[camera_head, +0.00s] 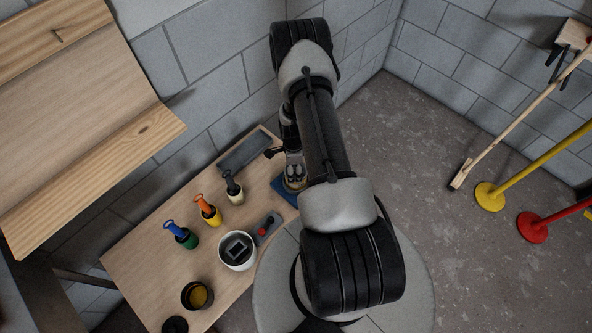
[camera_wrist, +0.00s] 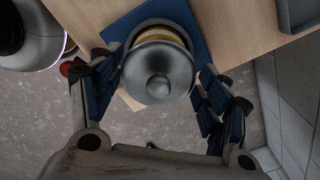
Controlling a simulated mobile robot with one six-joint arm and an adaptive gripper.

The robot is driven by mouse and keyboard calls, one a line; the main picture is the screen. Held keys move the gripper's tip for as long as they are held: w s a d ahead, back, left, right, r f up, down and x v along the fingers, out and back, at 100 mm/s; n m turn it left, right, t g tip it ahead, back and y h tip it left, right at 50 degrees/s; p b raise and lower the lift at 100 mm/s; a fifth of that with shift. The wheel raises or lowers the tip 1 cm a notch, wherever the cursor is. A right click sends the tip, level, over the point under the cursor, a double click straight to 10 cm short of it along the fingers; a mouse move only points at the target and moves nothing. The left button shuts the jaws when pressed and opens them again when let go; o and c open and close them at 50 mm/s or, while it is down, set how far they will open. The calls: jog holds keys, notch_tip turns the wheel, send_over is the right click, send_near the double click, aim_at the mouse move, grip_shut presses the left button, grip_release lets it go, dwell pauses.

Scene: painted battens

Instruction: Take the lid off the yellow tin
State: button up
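The tin, with a yellow band (camera_wrist: 162,35) under its rim, stands on a blue mat (camera_wrist: 197,46) in the wrist view. Its round grey metal lid (camera_wrist: 140,72) with a central knob sits on top. My gripper (camera_wrist: 160,80) has one finger on each side of the lid, with narrow gaps showing, so it looks open around it. In the head view my gripper (camera_head: 293,168) is over the far right end of the bench, and the tin is largely hidden there by my arm. The blue mat (camera_head: 283,191) shows beneath.
A white bucket (camera_head: 237,265), a dark open can (camera_head: 197,297) and a grey tray (camera_head: 244,150) also stand there. A block wall runs behind.

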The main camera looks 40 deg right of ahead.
jog(key=c, duration=0.8)
jog(key=shift+s, duration=0.1)
jog(key=shift+c, duration=0.3)
